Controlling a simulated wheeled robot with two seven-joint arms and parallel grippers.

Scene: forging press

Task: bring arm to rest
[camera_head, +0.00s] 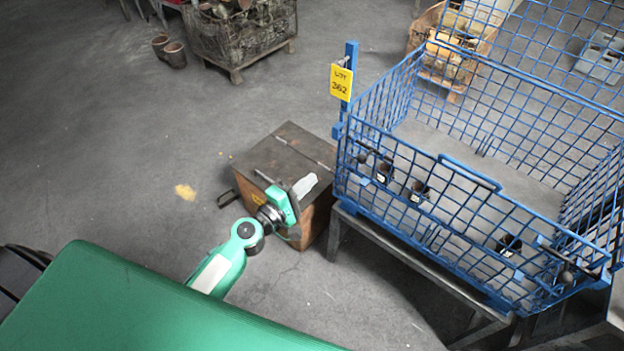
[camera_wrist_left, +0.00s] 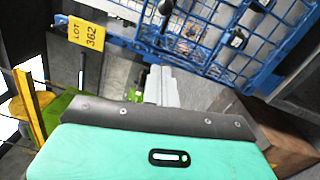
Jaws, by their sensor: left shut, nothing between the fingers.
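My left arm comes up from the bottom of the head view, and its green and black wrist is beside a wooden box. My left gripper (camera_head: 305,185) shows as pale fingers close together, with nothing between them. In the left wrist view the gripper (camera_wrist_left: 161,87) points toward the blue wire basket (camera_wrist_left: 185,45). In the head view the fingers are left of the basket (camera_head: 472,176), apart from it, and overlap the wooden box (camera_head: 289,158) in the picture. My right gripper is in neither view.
The basket stands on a dark metal frame (camera_head: 400,262). A yellow "LOT 362" tag (camera_head: 341,82) hangs on its corner post. Several dark round pieces (camera_head: 418,191) are at its front mesh. The floor on the left is open.

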